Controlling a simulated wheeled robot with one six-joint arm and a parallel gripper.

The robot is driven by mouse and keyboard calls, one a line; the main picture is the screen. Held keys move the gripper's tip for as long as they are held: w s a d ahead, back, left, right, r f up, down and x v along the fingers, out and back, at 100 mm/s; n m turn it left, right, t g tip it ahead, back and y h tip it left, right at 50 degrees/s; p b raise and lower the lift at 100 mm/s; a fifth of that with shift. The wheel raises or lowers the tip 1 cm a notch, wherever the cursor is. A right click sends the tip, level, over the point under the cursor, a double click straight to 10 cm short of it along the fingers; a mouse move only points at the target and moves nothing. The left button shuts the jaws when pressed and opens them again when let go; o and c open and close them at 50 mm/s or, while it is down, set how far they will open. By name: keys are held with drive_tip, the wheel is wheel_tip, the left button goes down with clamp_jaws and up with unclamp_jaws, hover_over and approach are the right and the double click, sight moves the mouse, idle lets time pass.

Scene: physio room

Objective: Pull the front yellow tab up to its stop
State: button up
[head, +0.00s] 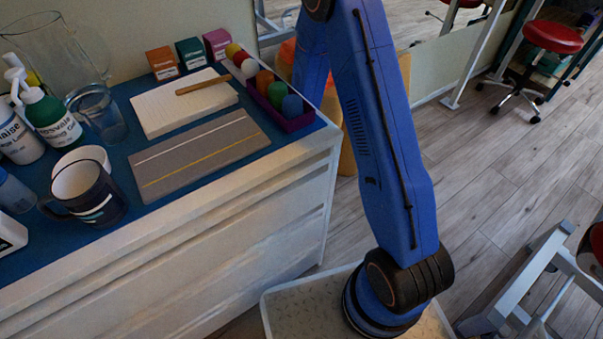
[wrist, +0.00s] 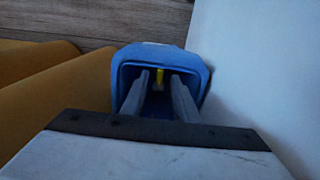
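A dark gap shows between each finger and the tab, so I see no contact. The lower part of the tab and the bottom of the housing are lost in shadow. In the head view my gripper, the tab and the housing are hidden behind my arm and the counter.
A pale wall or panel (wrist: 260,65) stands close right of the housing. Orange-yellow padded shapes (wrist: 50,95) lie close on the left, with wood floor (wrist: 95,22) beyond. In the head view, a white drawer counter (head: 220,245) bearing cups, bottles and a purple tray (head: 290,122) stands left of my arm.

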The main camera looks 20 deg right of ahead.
drive_tip(key=shift+f, duration=1.15)
clamp_jaws()
idle(0.7)
